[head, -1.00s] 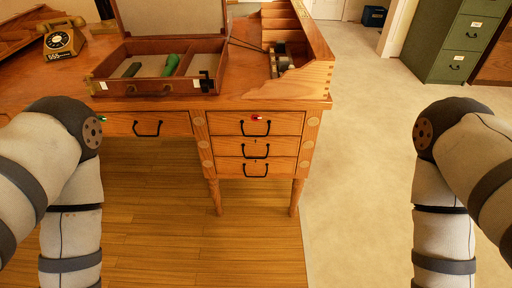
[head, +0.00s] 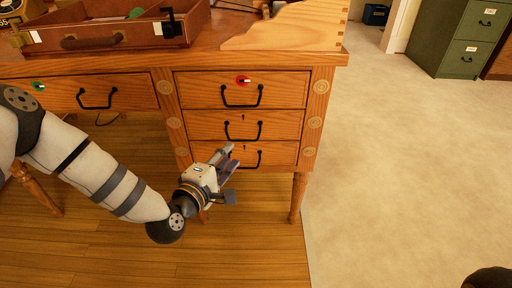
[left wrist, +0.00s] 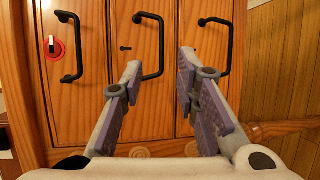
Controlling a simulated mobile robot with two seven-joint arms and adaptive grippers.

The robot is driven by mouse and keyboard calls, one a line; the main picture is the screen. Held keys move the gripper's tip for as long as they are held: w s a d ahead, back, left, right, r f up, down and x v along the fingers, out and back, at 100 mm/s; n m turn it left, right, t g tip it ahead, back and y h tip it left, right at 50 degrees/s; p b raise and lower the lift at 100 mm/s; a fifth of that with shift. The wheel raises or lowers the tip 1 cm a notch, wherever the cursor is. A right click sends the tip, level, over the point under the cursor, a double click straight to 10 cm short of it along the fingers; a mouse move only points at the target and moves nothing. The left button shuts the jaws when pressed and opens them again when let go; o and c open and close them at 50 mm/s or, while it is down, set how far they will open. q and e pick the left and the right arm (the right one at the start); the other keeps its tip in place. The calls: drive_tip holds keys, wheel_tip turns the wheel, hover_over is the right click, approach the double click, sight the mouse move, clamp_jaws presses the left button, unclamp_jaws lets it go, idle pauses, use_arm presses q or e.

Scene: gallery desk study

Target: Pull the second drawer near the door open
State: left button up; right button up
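The wooden desk has a stack of three drawers at its right end, all shut. The second drawer (head: 285,124) has a black bar handle (head: 243,131) and a small keyhole. My left gripper (head: 230,157) is open and empty, in front of the stack's lower left part in the head view. In the left wrist view the drawers appear sideways, and the second drawer's handle (left wrist: 150,46) shows beyond and between the open fingers (left wrist: 159,72). I see no clear contact with it. My right gripper is out of view.
The top drawer (head: 285,88) has a red lock, and the third drawer (head: 285,153) lies below the second. An open case (head: 130,32) sits on the desk. A green filing cabinet (head: 455,50) stands at the back right. Pale floor right of the desk is clear.

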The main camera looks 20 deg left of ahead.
sight(242, 141)
use_arm(q)
drive_tip(key=b+x, duration=0.2)
drive_tip(key=x, duration=0.8)
drive_tip(key=shift+s+f+b, duration=0.1)
drive_tip(key=shift+b, duration=0.25)
clamp_jaws()
